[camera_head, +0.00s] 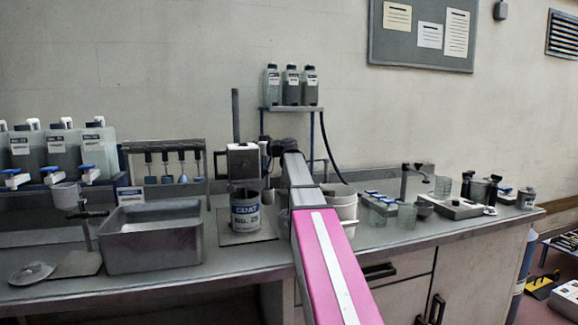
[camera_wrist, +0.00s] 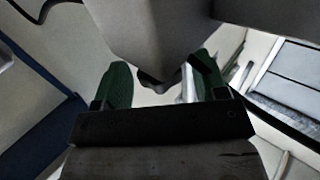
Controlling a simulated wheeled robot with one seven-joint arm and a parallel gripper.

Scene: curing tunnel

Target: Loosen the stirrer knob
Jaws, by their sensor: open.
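The stirrer stands at the middle of the bench in the head view, with a pale boxy head (camera_head: 243,162) on a dark upright post (camera_head: 236,105). A labelled coat can (camera_head: 246,213) is under the head. My gripper (camera_head: 273,148) is at the right side of the stirrer head, close to it. In the wrist view my gripper (camera_wrist: 161,76) is open, its two green finger pads apart. A large grey body (camera_wrist: 150,35) fills the top middle, with a small dark part (camera_wrist: 160,84) at its lower end between the pads. I cannot tell whether the pads touch it. The stirrer knob is not clearly distinguishable in the head view.
A metal basin (camera_head: 152,240) stands left of the stirrer. A white bucket (camera_head: 342,205) is right of it, partly behind my arm. A shelf with several bottles (camera_head: 291,88) is above and behind. Glass beakers (camera_head: 407,215) and a tap (camera_head: 414,175) stand further right.

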